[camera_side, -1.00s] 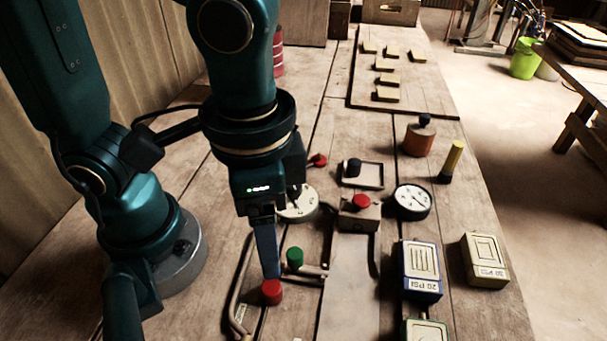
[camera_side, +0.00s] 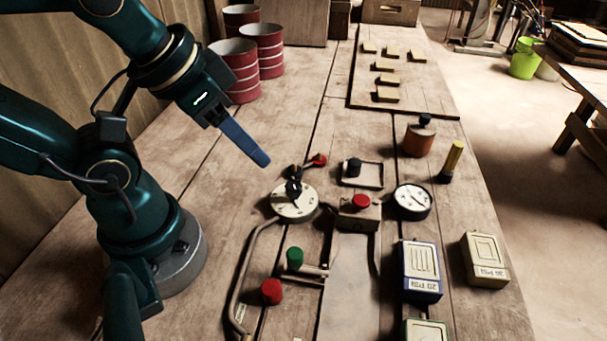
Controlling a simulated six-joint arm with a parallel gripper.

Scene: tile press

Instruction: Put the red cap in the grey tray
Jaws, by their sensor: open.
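A red cap (camera_side: 271,291) sits near the front of the bench, beside a bent pipe and just below a green cap (camera_side: 295,259). A small shallow tray (camera_side: 374,183), greyish with a pale rim, stands right of centre with a black cap (camera_side: 353,167) at it. My gripper (camera_side: 262,161) is open and empty, raised well away from the red cap and up and left of the tray. Its blue fingers overlap in this view, so the gap between them is hidden.
Another red knob (camera_side: 361,202) tops a block below the tray, and a small red one (camera_side: 319,160) lies left of it. A round dial (camera_side: 295,203), a gauge (camera_side: 412,201) and blocks crowd around. Red drums (camera_side: 236,75) stand behind; the left bench is clear.

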